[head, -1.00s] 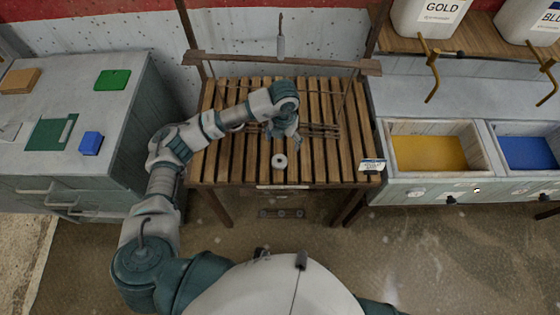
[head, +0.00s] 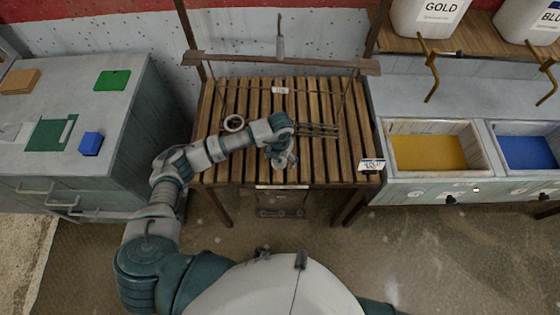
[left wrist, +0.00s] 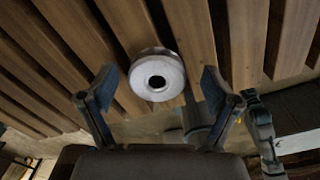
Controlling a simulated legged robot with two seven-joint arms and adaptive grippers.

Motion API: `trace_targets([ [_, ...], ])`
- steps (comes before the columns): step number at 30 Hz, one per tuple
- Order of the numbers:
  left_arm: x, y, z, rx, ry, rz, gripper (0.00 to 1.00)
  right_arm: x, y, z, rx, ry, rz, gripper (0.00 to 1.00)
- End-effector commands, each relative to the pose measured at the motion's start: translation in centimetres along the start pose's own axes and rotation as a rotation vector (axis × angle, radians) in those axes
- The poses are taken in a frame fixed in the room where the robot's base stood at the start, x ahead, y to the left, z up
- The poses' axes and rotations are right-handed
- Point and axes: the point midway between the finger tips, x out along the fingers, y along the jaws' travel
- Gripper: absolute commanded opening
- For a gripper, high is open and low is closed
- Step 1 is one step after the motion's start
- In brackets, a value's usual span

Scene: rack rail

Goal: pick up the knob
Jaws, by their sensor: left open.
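The knob (left wrist: 157,78) is a pale round disc with a dark centre hole, on the wooden slats in the left wrist view. It sits between the two spread fingers of my left gripper (head: 284,160), with visible room on each side. My left gripper is open and holds nothing. In the head view it is over the front part of the slatted table and mostly covers the knob. My right gripper is not in view.
A dark-rimmed ring (head: 234,122) lies on the slatted table (head: 222,170) beside my left forearm. A grey cabinet (head: 128,130) with a blue block (head: 91,143) stands left. Bins of yellow (head: 428,152) and blue (head: 528,152) material stand right.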

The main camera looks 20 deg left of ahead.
Motion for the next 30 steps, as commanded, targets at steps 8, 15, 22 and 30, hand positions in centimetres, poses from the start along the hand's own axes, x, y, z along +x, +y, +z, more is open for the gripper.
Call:
trace_targets([
  [8, -0.1, 0.1, 0.0, 0.0, 0.0, 0.0, 0.49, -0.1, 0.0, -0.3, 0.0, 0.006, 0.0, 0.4],
  [15, -0.1, 0.1, 0.0, -0.001, -0.001, 0.0, 0.19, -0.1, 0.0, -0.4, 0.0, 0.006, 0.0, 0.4],
  [22, -0.4, 0.0, 0.1, 0.0, -0.002, 0.0, 0.19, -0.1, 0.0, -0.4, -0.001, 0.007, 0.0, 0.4],
  [30, -3.2, 0.1, 0.1, -0.001, -0.005, 0.0, 0.19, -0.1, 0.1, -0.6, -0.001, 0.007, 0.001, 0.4],
])
